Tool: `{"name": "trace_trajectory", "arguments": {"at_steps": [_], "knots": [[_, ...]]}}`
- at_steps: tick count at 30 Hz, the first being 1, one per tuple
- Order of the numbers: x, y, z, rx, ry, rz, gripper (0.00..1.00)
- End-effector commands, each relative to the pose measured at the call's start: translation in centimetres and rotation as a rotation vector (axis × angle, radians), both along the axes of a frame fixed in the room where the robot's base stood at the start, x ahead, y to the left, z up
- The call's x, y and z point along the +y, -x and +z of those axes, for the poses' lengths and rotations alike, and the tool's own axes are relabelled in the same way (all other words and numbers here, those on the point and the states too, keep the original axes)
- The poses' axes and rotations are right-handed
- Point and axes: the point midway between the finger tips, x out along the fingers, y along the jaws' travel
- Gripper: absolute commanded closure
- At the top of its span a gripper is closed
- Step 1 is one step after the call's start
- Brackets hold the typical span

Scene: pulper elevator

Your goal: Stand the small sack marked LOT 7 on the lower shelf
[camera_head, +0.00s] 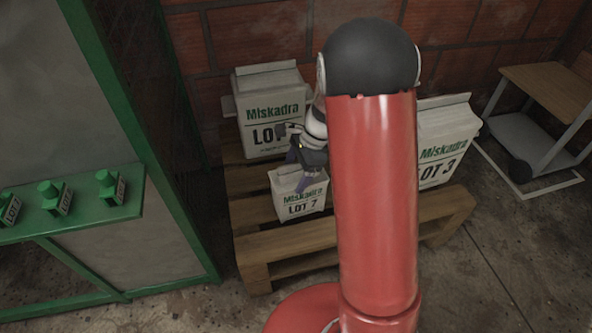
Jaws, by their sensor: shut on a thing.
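The small white sack marked LOT 7 (300,204) is upright on the wooden pallet, with green Miskadra lettering on its front. My gripper (308,176) is at the sack's top right and shut on it. The fingertips are small and partly hidden in this view. Whether the sack's base still touches the pallet is hard to tell. A cart at the right has a wooden top and a grey lower shelf (524,146), with nothing seen on that shelf.
The pallet (290,240) also bears a large LOT sack (268,100), its number hidden, and a LOT 3 sack (446,140). A green frame (165,200) with tagged knobs stands left. My red column hides the pallet's middle. Floor at lower right is clear.

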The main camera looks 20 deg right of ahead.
Motion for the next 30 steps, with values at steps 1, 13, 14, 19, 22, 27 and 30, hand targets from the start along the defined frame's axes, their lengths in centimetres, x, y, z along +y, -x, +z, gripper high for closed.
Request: {"name": "trace_trajectory", "arguments": {"at_steps": [1,13,14,19,22,27,30], "knots": [[0.0,0.0,-0.1,-0.002,0.0,-0.001,0.94],[0.0,0.0,-0.2,0.0,0.0,0.0,0.01],[0.0,0.0,-0.2,0.0,0.0,0.0,0.01],[-0.1,0.0,0.4,-0.002,0.0,0.0,0.01],[-0.7,-0.1,1.9,-0.003,0.0,0.0,0.01],[-2.5,0.1,4.5,-0.003,0.001,-0.003,0.01],[-3.2,0.2,5.7,-0.002,0.0,-0.001,0.01]]}}
